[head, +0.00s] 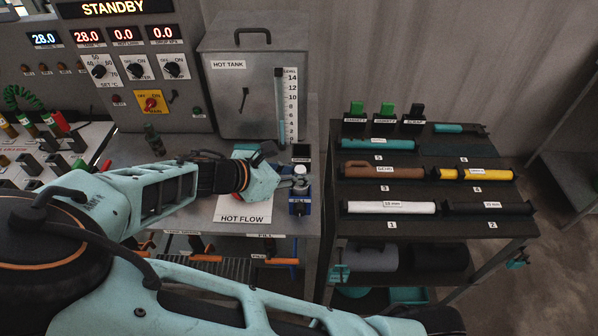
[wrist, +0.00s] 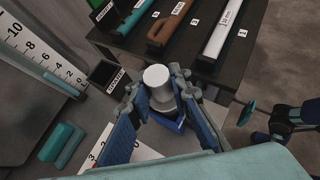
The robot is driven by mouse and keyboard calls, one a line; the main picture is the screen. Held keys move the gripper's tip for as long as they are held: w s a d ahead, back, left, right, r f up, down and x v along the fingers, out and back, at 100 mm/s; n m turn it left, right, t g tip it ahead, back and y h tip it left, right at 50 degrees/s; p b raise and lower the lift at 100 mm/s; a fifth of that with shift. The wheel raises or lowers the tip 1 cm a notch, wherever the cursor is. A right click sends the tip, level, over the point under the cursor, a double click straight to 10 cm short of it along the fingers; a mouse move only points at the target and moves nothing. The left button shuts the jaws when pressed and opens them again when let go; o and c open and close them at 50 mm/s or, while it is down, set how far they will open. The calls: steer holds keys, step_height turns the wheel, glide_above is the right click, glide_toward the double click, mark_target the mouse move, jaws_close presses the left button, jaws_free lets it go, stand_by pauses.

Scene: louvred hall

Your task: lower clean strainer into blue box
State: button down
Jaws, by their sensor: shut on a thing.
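The strainer is a pale, smooth cylinder (wrist: 161,86), held roughly upright between my fingers; its light top also shows in the head view (head: 300,169). My gripper (wrist: 162,100) is shut on it, and in the head view my gripper (head: 290,184) is at the right edge of the bench. The blue box (head: 299,206) stands just below the gripper. In the wrist view a blue edge of the box (wrist: 168,124) shows under the strainer. The strainer's lower end is hidden, so I cannot tell whether it is inside the box or above it.
A small black labelled box (head: 301,151) stands just behind the strainer. The hot tank (head: 255,95) with its level scale (head: 285,105) is behind on the bench. A white HOT FLOW plate (head: 243,213) lies left. A dark rack (head: 385,225) of labelled cylinders stands to the right.

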steer(key=shift+f+b, duration=0.55)
steer(key=shift+f, duration=0.7)
steer(key=shift+r, duration=0.1)
steer(key=c, duration=1.7)
jaws_free()
steer(key=shift+s+a+r+p, duration=0.35)
steer(key=shift+a+r+p, duration=0.1)
steer(key=shift+r+p, duration=0.6)
steer(key=shift+s+a+r+p, duration=0.3)
steer(key=shift+a+r+p, duration=0.1)
steer(key=shift+r+p, duration=0.6)
steer(key=shift+s+a+r+p, duration=0.35)
steer(key=shift+a+r+p, duration=0.1)
steer(key=shift+r+p, duration=0.6)
steer(key=shift+a, duration=0.1)
